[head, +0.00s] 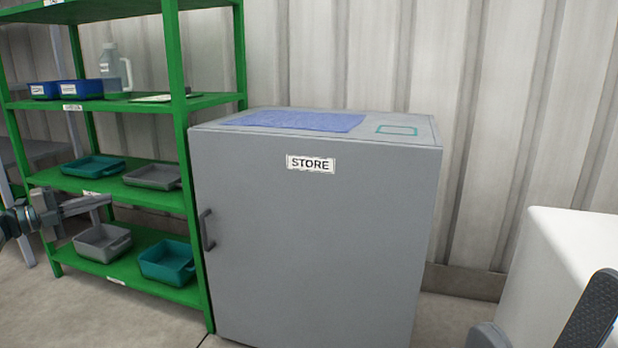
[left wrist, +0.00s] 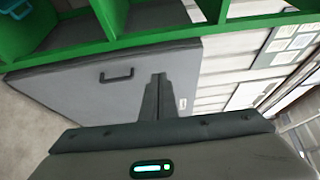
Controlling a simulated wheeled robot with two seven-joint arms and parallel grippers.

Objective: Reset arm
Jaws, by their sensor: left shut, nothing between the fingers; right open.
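My left gripper (head: 100,202) is at the left edge of the head view, in front of the green shelf rack. In the left wrist view its two fingers (left wrist: 157,95) are together with nothing between them. My right gripper (head: 545,315) shows only in part at the lower right of the head view. Its dark parts stand apart, and it is open, near the white block. The grey cabinet (head: 320,240) labelled STORE stands in the middle with its door shut and its dark handle (head: 206,230) at the left.
The green rack (head: 180,140) holds grey and teal trays, blue bins (head: 80,89) and a clear jug (head: 112,70). A blue mat (head: 300,121) and a teal outline (head: 397,130) are on the cabinet top. A white block (head: 570,270) stands at the right.

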